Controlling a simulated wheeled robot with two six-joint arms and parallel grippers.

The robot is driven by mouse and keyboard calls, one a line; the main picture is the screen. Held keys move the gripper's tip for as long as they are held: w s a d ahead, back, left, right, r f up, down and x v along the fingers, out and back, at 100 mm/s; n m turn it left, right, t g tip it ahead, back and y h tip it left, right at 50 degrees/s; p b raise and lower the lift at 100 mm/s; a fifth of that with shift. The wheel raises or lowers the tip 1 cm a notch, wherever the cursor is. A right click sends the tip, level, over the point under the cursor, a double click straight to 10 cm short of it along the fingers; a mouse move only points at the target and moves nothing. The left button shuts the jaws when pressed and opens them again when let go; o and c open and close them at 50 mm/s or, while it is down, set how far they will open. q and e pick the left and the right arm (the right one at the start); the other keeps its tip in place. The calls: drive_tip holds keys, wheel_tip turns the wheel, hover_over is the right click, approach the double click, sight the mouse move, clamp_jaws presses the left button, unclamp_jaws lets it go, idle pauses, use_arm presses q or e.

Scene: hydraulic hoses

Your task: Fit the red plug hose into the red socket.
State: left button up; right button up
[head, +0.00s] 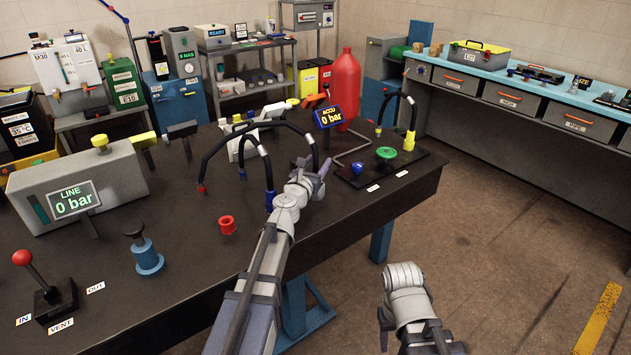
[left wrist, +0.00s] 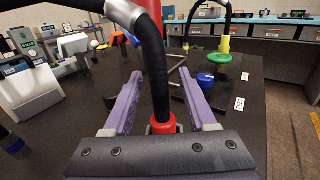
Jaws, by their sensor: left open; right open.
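The red plug hose is a black hose arching over the table (head: 263,124), with a grey collar (left wrist: 124,12) before its right end. In the left wrist view its red plug (left wrist: 163,125) hangs between the two purple fingers of my left gripper (left wrist: 160,95). The fingers are open and stand apart on both sides of it. In the head view my left gripper (head: 313,178) hides this end. A short red hollow piece, apparently the red socket (head: 227,224), stands on the table left of my left arm.
A second black hose with a blue end (head: 270,200) hangs beside my left arm. A blue fitting (head: 148,260) and a red-knobbed lever (head: 50,290) stand at left. The gauge box (head: 80,187) is behind them. A plate with a green knob (head: 386,153) is at right.

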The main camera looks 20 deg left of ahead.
use_arm(q)
drive_tip(key=shift+w, duration=0.9)
clamp_jaws()
idle(0.7)
